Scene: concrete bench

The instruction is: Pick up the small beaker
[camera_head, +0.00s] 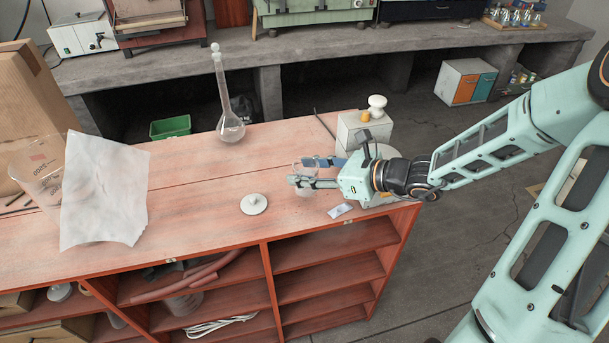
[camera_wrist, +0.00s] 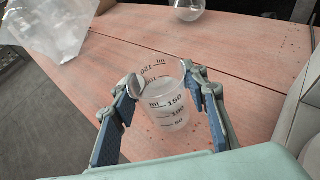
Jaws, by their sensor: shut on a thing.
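The small beaker (camera_wrist: 168,112) is clear glass with dark volume marks, and it stands upright between the two blue-padded fingers of my gripper (camera_wrist: 165,100) in the wrist view. The fingers are shut on its sides. In the head view my gripper (camera_head: 303,172) reaches in from the right over the red-brown wooden bench top (camera_head: 190,190). The small beaker (camera_head: 304,187) is partly hidden by the fingers there. I cannot tell whether its base touches the bench top.
A white round lidded piece (camera_head: 254,203) lies left of my gripper. A tall flask (camera_head: 230,125) stands behind. A large beaker (camera_head: 36,175) and a white sheet (camera_head: 103,190) are at the left. A grey boxy device (camera_head: 362,132) stands close behind my gripper.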

